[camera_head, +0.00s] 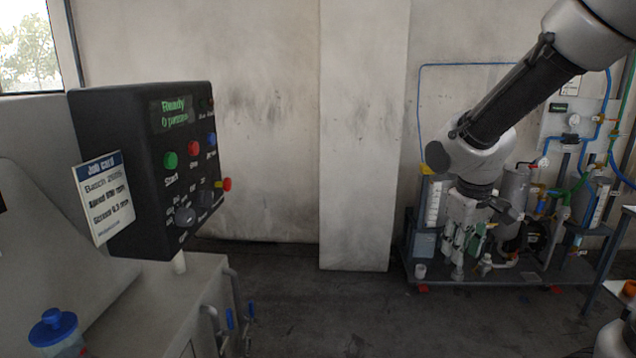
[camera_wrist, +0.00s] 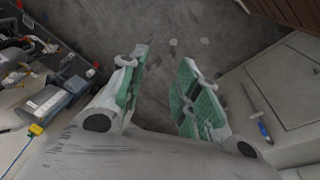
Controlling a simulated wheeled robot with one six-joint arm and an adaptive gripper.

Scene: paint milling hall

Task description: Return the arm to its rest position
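My arm (camera_head: 515,95) reaches in from the upper right of the head view, its forearm slanting down to the left and its wrist bent downward. My gripper (camera_head: 463,262) hangs below it, fingers pointing down, in front of a floor rig. In the wrist view my gripper (camera_wrist: 163,62) has its two green-padded fingers spread apart. Only bare dark floor shows between them, so it is open and empty. No marker of a rest position is visible.
A black control panel (camera_head: 190,135) reading "Ready", with a job card (camera_head: 104,198), stands at left. A blue-lidded jar (camera_head: 54,328) sits at lower left. The middle floor is clear.

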